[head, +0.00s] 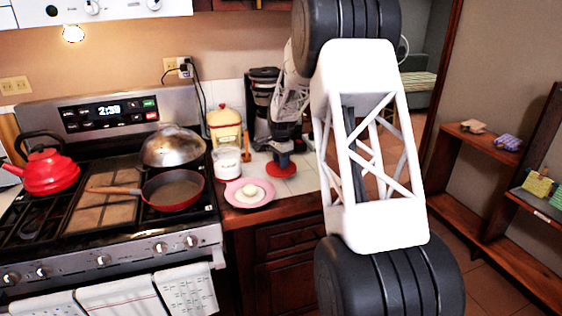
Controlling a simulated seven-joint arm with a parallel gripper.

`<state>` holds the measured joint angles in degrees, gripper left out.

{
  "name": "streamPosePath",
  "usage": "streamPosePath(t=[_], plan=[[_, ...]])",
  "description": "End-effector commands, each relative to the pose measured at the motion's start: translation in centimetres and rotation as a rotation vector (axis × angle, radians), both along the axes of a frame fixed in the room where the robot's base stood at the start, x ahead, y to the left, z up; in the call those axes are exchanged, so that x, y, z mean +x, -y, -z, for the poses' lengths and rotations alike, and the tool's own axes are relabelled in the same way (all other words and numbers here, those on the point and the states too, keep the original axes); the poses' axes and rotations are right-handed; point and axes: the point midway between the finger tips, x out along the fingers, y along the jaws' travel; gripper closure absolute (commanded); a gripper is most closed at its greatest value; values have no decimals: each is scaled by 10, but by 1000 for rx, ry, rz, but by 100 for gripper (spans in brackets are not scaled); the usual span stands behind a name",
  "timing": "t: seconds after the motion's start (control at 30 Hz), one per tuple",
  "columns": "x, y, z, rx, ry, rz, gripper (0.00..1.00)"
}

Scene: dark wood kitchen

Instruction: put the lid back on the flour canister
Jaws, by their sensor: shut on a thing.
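A clear canister with white contents (227,165) stands upright on the counter just right of the stove. No lid shows on its top. My gripper (281,157) is to the right of the canister, pointing down and shut on the red round lid (281,170). The lid looks flat and level, low over the white tiles. I cannot tell whether it touches the counter. The fingertips are small in this view, and their grip on the lid is partly hidden.
A pink plate (249,193) with a pale round item stands in front of the canister. A yellow container (224,126) and a dark coffee maker (263,98) stand behind. A red pan (173,190) and a domed metal lid (172,147) are on the stove to the left.

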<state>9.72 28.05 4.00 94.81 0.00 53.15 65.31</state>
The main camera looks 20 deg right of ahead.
Motion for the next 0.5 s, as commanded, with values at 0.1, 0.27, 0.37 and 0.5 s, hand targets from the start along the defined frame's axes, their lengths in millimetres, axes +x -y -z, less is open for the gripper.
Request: streamPosePath(t=[0.1, 0.27, 0.37, 0.5], plan=[[0, 0, 0, 0, 0, -2, 91], [0, -4, -3, 0, 1, -32, 91], [-1, -10, -8, -1, 1, -76, 91], [-3, -24, -18, -1, 1, -183, 91]])
